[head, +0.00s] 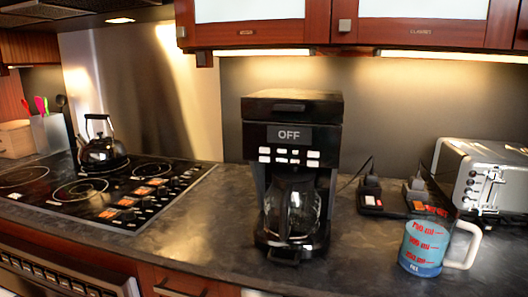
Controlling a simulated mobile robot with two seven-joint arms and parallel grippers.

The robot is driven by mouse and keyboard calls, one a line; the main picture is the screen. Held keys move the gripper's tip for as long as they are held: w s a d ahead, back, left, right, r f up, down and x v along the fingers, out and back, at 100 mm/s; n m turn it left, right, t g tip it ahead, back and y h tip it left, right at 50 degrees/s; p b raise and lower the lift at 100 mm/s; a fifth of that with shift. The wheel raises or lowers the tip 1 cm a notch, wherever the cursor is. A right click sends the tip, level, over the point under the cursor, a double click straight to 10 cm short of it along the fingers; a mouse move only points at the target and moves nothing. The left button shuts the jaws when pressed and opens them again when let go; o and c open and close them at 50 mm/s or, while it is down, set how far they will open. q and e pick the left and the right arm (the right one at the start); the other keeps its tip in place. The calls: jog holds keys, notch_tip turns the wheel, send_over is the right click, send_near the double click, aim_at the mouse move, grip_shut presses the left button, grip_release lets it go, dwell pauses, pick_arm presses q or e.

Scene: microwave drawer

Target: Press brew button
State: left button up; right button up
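A black coffee maker (291,118) stands upright on the dark counter in the middle of the head view. Its display (289,135) reads OFF. Several white buttons (289,155) sit in rows below the display; their labels are too small to read, so I cannot tell which is the brew button. A glass carafe (292,209) sits in the machine under the button panel. Neither of my grippers shows in the head view.
A blue measuring mug (424,248) with a white handle stands front right. A silver toaster (482,175) and dark plugs (371,196) with cords are behind it. A stovetop (105,190) with a kettle (101,148) is at left. Wooden cabinets (255,31) hang above. Counter left of the machine is clear.

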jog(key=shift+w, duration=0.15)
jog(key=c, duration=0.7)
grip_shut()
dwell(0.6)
